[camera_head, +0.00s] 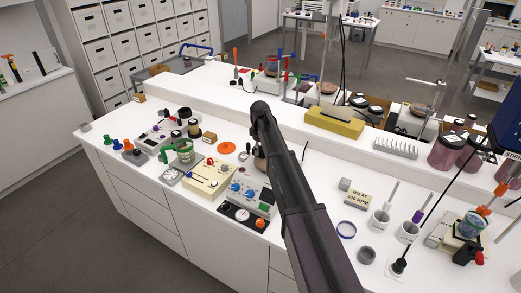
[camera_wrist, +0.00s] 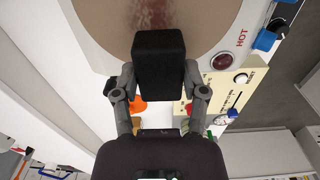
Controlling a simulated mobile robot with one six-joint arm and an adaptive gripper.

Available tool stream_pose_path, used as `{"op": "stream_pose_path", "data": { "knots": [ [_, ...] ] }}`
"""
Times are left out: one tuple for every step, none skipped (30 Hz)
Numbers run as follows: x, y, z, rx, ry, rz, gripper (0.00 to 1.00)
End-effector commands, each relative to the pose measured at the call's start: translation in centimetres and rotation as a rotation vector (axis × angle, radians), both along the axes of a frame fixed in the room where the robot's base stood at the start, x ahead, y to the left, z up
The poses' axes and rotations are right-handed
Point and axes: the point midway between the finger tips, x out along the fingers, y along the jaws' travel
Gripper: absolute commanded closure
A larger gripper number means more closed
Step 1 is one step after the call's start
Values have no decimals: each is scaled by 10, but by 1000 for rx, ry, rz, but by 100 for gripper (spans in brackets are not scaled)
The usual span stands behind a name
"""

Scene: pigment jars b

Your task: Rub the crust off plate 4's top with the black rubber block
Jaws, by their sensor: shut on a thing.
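In the wrist view the black rubber block (camera_wrist: 158,52) is between the two fingers of my gripper (camera_wrist: 158,80), which is shut on it. Beyond the block is a round tan plate top (camera_wrist: 105,22) in a white housing with the word HOT and a red lamp (camera_wrist: 225,61). A reddish-brown crust patch (camera_wrist: 152,14) lies on the plate top, partly hidden by the block. The block's far end overlaps the patch; I cannot tell whether it touches. No plate number is readable. In the head view my arm hides the gripper and most of that plate.
A beige control box (camera_head: 208,177) and a grey box with blue knobs (camera_head: 250,195) stand left of my arm. An orange disc (camera_head: 227,148) lies behind them. A yellow block (camera_head: 335,121) is on the raised shelf.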

Motion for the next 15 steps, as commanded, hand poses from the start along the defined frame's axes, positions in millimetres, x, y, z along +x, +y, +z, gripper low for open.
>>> {"op": "stream_pose_path", "data": {
  "knots": [
    [0, 0, -2, 0, 0, 0, 82],
    [0, 0, -3, 0, 0, 0, 82],
    [0, 0, -4, 0, 0, 0, 82],
    [0, 0, -4, 0, 0, 0, 82],
    [0, 0, -4, 0, 0, 0, 82],
    [0, 0, -3, 0, 0, 0, 82],
    [0, 0, -3, -1, 1, 0, 82],
    [-1, 0, -3, 0, 1, 0, 82],
    [-1, 0, -3, 0, 1, 0, 82],
    [-1, 0, -3, 0, 1, 0, 82],
    [-1, 0, -3, 0, 1, 0, 82],
    [-1, -1, -3, 0, 1, 0, 82],
    [-2, -1, -3, -1, 2, 0, 82],
    [-2, -1, -3, -1, 2, 0, 82],
    [-3, -2, -3, 0, 3, 0, 81]
  ]
}}
